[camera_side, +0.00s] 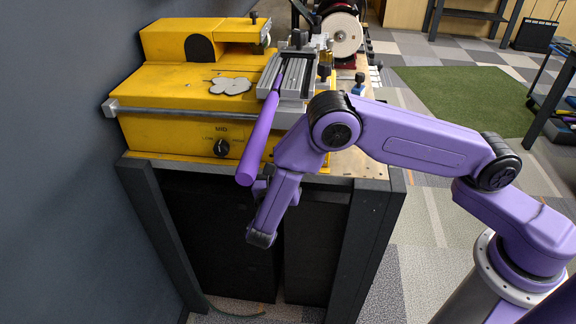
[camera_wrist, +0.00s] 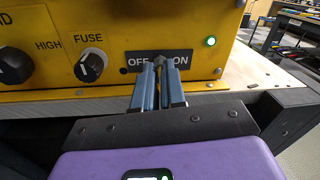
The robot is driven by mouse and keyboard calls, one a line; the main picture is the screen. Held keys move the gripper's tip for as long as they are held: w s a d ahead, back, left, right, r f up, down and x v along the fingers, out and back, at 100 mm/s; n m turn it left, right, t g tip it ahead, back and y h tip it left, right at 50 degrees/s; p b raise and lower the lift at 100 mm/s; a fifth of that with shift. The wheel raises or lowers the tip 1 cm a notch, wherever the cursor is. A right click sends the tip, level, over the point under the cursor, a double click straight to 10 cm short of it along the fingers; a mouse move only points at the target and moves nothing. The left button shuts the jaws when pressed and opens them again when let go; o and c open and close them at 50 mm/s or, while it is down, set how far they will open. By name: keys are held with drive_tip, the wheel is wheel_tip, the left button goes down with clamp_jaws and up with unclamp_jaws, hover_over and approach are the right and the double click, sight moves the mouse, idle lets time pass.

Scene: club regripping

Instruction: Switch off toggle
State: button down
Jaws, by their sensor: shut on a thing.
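In the wrist view the toggle (camera_wrist: 159,61) sits on the yellow machine's front, between OFF and ON on a black label (camera_wrist: 142,58). My gripper (camera_wrist: 160,68) has its two blue-grey fingers closed around the toggle, and they cover most of it. Which way the lever leans cannot be told. A green light (camera_wrist: 209,41) right of the label is lit. In the side view the yellow machine (camera_side: 180,105) stands on the bench, and my arm hides the toggle and fingertips.
A club with a purple grip (camera_side: 262,130) lies in a metal clamp (camera_side: 290,75) and juts over the bench's front edge beside my arm. A FUSE knob (camera_wrist: 91,65) is left of the toggle. A grinding wheel (camera_side: 342,35) stands behind. The bench edge (camera_wrist: 285,100) runs below the panel.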

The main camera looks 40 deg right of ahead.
drive_tip(key=shift+g, duration=0.3)
drive_tip(key=c, duration=1.2)
unclamp_jaws()
drive_tip(key=v, duration=1.7)
drive_tip(key=shift+a+f, duration=0.25)
